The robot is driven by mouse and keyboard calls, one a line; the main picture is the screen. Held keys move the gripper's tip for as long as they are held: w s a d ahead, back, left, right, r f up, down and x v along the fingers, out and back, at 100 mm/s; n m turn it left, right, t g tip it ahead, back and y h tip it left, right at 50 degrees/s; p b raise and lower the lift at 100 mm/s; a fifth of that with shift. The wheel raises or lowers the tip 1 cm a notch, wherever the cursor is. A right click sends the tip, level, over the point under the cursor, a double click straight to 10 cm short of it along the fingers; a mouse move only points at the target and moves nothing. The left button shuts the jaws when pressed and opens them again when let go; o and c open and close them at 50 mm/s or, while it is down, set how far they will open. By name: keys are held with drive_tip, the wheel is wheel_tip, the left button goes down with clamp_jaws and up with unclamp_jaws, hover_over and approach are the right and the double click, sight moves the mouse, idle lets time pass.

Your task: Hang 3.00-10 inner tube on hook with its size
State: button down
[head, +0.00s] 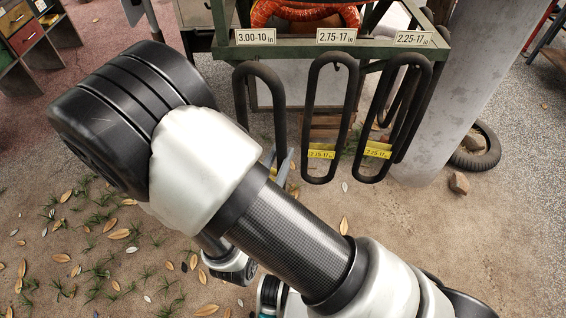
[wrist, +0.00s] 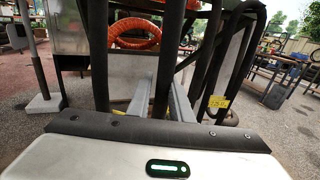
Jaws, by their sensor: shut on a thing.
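A dark looped inner tube (head: 259,72) hangs upright below the "3.00-10 in" label (head: 257,37) on the green rack; my arm hides its lower left part. I cannot tell whether its top sits on a hook. My gripper (wrist: 161,88) is shut on this tube's right strand (wrist: 163,55), with one grey finger on each side. The tube's left strand (wrist: 97,50) also shows in the wrist view. In the head view the grey fingertips (head: 283,168) show at the tube's lower right, partly behind my arm. I cannot read the held tube's tag.
A tube tagged 2.75-17 (head: 310,110) hangs under the 2.75-17 label (head: 336,36), close to the right. Tubes tagged 2.25-17 (head: 389,110) hang under the 2.25-17 label (head: 413,38). A concrete pillar (head: 462,90), a tyre (head: 487,150) and a stone (head: 459,183) are right.

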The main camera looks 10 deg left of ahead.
drive_tip(key=w+a+f+b, duration=0.3)
drive_tip(key=w+f, duration=0.1)
drive_tip(key=w, duration=0.6)
drive_tip(key=shift+w+a, duration=0.15)
drive_tip(key=shift+w, duration=0.15)
idle(1.2)
drive_tip(key=shift+f, duration=0.1)
idle(0.5)
drive_tip(key=c, duration=1.5)
unclamp_jaws()
drive_tip(key=s, duration=0.5)
drive_tip(key=s+a+p, duration=0.1)
drive_tip(key=s, duration=0.5)
drive_tip(key=s+p, duration=0.1)
drive_tip(key=s, duration=0.5)
drive_tip(key=shift+s+a, duration=0.2)
drive_tip(key=shift+a, duration=0.1)
